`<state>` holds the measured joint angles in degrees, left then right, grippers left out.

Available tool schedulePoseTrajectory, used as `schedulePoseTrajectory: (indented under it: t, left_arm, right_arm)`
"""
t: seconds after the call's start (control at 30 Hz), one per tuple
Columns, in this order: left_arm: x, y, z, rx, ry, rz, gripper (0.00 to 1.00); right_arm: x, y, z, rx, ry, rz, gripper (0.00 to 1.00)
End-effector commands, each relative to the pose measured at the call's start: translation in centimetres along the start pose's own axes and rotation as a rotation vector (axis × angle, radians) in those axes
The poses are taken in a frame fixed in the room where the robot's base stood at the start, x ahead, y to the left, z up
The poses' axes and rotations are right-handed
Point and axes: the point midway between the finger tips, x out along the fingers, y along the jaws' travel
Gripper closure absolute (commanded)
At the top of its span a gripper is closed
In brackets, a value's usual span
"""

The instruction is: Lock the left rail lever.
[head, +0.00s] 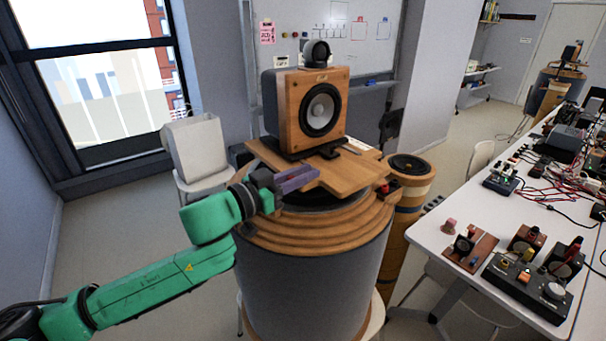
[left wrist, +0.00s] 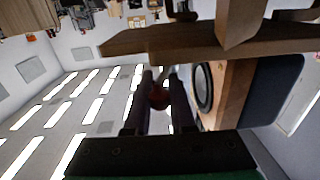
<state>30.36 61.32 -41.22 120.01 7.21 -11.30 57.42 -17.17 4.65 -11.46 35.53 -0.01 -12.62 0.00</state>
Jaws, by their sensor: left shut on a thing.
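The wooden speaker (head: 312,108) with a round black-and-grey cone stands on a wooden board (head: 340,172) atop a round stepped wooden turntable on a grey drum. My left gripper (head: 298,178) reaches in from the left, at the left edge of the board. In the left wrist view its two dark fingers (left wrist: 160,85) are shut on a dark red knob (left wrist: 159,98), which appears to be the left rail lever's handle. The knob is hidden in the head view. A small red lever (head: 386,187) shows on the board's right side. My right gripper is not in view.
A white table (head: 440,243) with small speakers, a black control box (head: 527,287) and cables stands at the right. A banded wooden drum (head: 410,190) stands behind the turntable. A white chair with a pale box (head: 197,146) is at the left.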

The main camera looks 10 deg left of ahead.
Motion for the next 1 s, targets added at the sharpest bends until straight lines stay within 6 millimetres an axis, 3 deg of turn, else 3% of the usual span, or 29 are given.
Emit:
schedulePoseTrajectory:
  t: [0.37,1.0]
  left_arm:
    - [0.3,0.3,0.1,-0.007,0.008,-0.205,1.0]
    - [1.3,0.4,0.2,-0.008,0.001,-0.806,1.0]
  right_arm:
    - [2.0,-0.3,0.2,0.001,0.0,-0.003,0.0]
    - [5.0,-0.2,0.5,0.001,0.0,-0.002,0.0]
